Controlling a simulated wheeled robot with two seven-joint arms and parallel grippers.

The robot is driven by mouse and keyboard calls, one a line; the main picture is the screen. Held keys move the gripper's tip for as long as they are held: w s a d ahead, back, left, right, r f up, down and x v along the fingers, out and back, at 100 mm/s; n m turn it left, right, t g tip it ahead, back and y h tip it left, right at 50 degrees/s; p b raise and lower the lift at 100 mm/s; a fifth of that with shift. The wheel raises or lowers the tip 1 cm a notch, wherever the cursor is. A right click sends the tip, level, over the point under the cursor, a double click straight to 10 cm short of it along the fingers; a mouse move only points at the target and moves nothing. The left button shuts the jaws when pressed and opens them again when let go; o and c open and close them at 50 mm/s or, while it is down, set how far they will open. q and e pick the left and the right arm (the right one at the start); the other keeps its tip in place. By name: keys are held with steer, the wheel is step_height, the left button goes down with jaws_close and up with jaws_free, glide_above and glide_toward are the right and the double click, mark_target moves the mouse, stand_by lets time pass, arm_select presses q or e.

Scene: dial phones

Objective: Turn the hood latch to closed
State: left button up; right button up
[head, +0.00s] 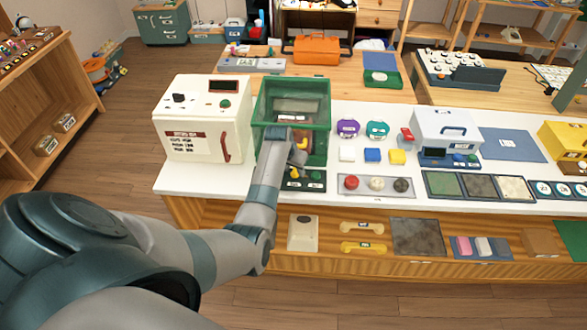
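A green hood (318,91) with a see-through front stands on the white counter, right of a white cabinet. Several pale and reddish things show dimly behind its front. My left arm reaches up to the hood from the lower left. My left gripper (300,156) is at the hood's lower front, partly hidden by my own wrist. A small yellow piece (299,173) shows just below the gripper; I cannot tell whether it is the latch or whether the gripper touches it. The latch's position cannot be made out. My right gripper is not in view.
The white cabinet (188,140) with a red handle (225,147) stands close to the hood's left. A dark panel with green buttons (304,181) lies at the hood's foot. Coloured blocks, a tray of knobs (376,186) and a white case (446,132) fill the counter to the right.

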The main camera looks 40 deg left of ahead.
arm_select(q)
steer(key=shift+r, duration=0.1)
steer(key=a+b+v, duration=0.1)
steer(key=b+v, duration=0.3)
steer(key=v, duration=1.3)
steer(key=shift+d, duration=0.5)
steer(key=shift+s, duration=0.1)
